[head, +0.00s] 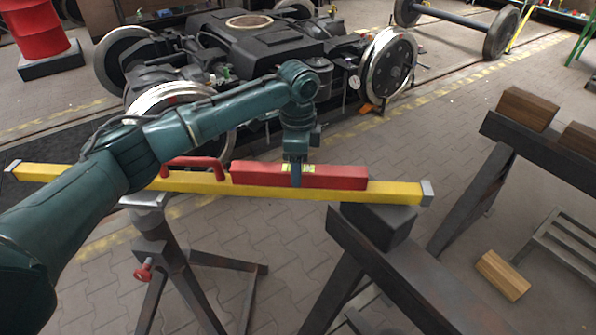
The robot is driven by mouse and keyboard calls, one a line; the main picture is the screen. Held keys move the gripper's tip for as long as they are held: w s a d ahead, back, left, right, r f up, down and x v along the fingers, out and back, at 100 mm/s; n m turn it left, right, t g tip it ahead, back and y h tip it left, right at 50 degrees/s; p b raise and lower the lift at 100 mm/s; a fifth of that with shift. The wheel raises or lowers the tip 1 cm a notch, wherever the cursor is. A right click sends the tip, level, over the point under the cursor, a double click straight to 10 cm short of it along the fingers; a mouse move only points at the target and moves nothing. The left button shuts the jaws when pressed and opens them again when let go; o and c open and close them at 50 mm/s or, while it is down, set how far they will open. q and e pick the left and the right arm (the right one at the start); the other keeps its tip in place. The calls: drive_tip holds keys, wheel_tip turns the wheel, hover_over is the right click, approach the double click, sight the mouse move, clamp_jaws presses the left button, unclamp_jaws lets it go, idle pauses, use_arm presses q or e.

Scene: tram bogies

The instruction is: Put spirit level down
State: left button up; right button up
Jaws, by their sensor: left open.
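The spirit level (338,177) is a red bar with a yellow-green vial patch at its middle. It lies flat along the top of a long yellow beam (392,191) with grey end caps. My left gripper (296,178) points down at the level's middle, by the vial, with a finger in front of the red side. Its jaws are open; the far finger is hidden, and I cannot tell if the near one touches the level. My right gripper is not in view.
A red handle (194,162) stands on the beam. The beam rests on a stand (152,225) and a dark block (381,224) on a trestle (410,280). Behind is a bogie (262,38) with wheels. A wooden block (503,275) lies at the right.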

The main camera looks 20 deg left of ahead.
use_arm(q)
wheel_tip(320, 180, up, 11)
idle(0.3)
